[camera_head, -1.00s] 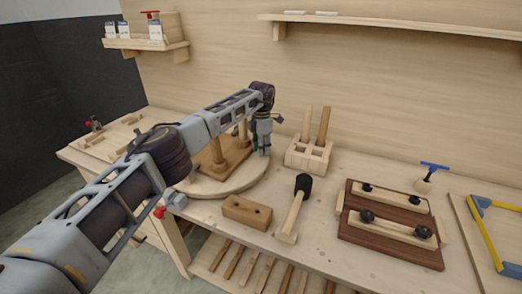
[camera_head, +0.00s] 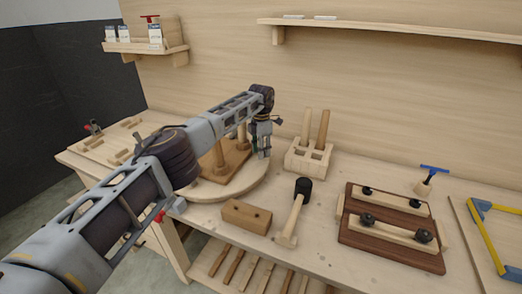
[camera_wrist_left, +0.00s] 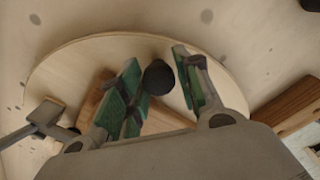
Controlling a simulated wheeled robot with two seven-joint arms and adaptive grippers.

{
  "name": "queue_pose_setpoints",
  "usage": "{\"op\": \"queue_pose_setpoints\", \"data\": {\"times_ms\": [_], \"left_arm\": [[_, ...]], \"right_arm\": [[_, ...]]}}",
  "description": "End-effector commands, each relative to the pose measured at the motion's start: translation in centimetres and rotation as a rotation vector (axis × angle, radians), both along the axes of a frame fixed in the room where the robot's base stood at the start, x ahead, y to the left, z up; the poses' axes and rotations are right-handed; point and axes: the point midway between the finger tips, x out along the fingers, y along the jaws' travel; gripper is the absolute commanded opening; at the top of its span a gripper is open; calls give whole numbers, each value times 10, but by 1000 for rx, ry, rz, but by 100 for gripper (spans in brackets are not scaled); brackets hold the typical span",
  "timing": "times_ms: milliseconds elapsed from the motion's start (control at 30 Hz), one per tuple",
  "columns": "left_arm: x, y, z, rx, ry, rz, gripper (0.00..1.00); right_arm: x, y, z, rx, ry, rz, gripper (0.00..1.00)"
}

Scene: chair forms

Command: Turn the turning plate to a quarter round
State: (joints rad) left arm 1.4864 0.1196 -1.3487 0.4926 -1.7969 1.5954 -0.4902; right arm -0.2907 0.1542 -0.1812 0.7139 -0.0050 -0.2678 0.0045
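The turning plate (camera_head: 232,193) is a round, light wooden disc on the bench, partly hidden behind my left arm. It also shows in the left wrist view (camera_wrist_left: 75,65). A brown board (camera_head: 226,168) with upright pegs lies on it. My left gripper (camera_head: 262,155) points down over the plate's right side. In the left wrist view its green-padded fingers (camera_wrist_left: 160,90) are apart, with a round black knob (camera_wrist_left: 158,77) between them. The knob is close to the left finger, with a gap to the right one; I cannot tell about touch. My right gripper is out of view.
A dark clamping board (camera_head: 390,228) lies farther right.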

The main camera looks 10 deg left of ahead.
Motion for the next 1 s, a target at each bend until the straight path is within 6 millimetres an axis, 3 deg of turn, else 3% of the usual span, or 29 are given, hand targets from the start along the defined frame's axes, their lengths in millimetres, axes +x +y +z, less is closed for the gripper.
{"op": "queue_pose_setpoints", "data": {"times_ms": [300, 533, 1000], "left_arm": [[0, 0, 0, 0, 0, 0, 38], [0, 0, 9, 1, -1, 0, 38], [0, 0, 71, 1, -2, 0, 38]], "right_arm": [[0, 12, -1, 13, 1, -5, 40], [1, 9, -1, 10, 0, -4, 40], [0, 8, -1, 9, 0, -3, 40]]}}
